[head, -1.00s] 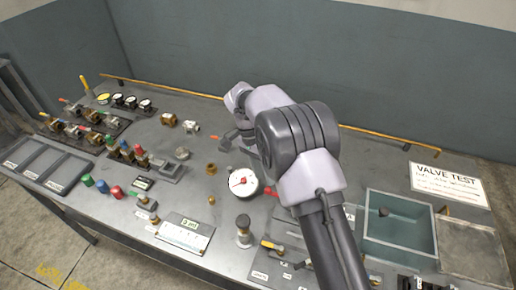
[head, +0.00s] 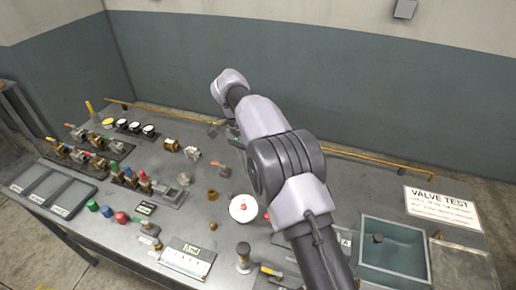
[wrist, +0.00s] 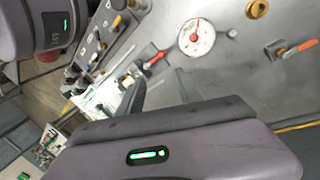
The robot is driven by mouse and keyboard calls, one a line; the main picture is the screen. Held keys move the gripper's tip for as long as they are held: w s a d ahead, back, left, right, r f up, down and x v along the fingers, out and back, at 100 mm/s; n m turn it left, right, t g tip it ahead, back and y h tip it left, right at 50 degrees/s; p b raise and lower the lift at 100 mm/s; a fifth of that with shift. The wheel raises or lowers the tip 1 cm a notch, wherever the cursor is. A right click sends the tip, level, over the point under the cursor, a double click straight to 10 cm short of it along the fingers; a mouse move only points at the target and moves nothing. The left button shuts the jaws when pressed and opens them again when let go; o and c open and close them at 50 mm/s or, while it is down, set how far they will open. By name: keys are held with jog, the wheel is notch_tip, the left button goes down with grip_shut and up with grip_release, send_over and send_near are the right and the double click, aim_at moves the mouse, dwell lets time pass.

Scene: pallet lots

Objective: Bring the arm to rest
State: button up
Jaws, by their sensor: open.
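My arm (head: 280,160) reaches up from the lower right over a grey valve test bench (head: 90,180). Its wrist end is raised above the back part of the bench. My gripper (wrist: 162,88) shows in the wrist view with its two dark fingers apart and nothing between them. In the head view the gripper is mostly hidden behind the arm. A white round gauge (head: 243,208) lies on the bench beside the arm; it also shows in the wrist view (wrist: 197,37), beyond the fingers.
Several valves (head: 95,140) stand in rows at the left. Grey trays (head: 48,187) lie at the front left. An open teal bin (head: 395,250) and a VALVE TEST sign (head: 440,205) are at the right. A yellow rail (head: 380,160) runs along the back, before the wall.

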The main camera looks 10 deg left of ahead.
jog(key=s+d+r+n+t+y+b, duration=0.25)
jog(key=s+d+r+b, duration=0.45)
jog(key=d+r, duration=0.45)
jog(key=s+d+f+t+y+b, duration=0.1)
jog(key=s+d+f+t+b, duration=0.1)
jog(key=s, duration=0.8)
jog(key=s+d+f+t+y+b, duration=0.1)
jog(key=s+d+f+t+b, duration=0.2)
jog(key=s+d+f, duration=0.3)
jog(key=s+n+t, duration=0.1)
jog(key=s, duration=0.4)
jog(key=shift+y, duration=0.35)
